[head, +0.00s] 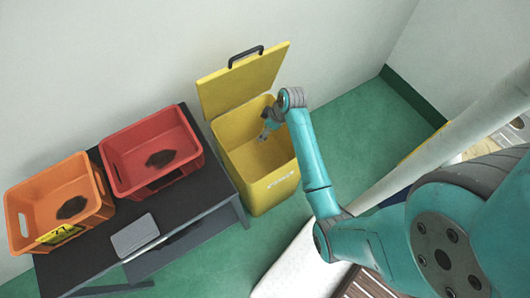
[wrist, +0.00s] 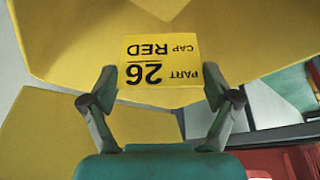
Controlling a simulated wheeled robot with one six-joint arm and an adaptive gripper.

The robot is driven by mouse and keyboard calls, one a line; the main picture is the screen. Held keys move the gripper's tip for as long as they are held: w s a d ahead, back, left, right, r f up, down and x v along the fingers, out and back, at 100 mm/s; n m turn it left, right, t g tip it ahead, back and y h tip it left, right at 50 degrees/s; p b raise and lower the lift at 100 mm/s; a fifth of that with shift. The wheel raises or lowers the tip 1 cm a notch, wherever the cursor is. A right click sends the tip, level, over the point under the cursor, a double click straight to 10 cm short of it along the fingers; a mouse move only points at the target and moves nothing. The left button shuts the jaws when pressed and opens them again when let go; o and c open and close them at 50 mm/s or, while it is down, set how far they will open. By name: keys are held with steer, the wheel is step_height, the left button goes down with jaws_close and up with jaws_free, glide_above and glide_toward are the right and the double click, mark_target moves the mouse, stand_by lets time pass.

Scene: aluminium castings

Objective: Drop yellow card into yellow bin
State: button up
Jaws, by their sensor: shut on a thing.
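The yellow card (wrist: 160,61) shows in the wrist view, upside down, with black print reading "PART 26 CAP RED". It sits between the fingertips of my gripper (wrist: 162,82), which is shut on it. The yellow bin (head: 272,188) stands on the floor with its hinged lid (head: 241,80) swung up and open. In the head view my gripper (head: 265,133) is over the bin's open mouth; the card is too small to make out there. Yellow bin surfaces (wrist: 260,35) fill much of the wrist view behind the card.
A dark table (head: 205,195) left of the bin carries a red crate (head: 120,165) and an orange crate (head: 30,195), each with a dark part inside. The orange crate bears a yellow label. A grey flat panel (head: 135,235) lies at the table's front. Green floor (head: 360,125) is clear right of the bin.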

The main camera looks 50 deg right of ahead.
steer(key=o, duration=0.6)
steer(key=shift+r, duration=0.1)
steer(key=v, duration=1.1)
steer(key=shift+s+r, duration=0.15)
steer(key=shift+r, duration=0.25)
steer(key=shift+f, duration=0.1)
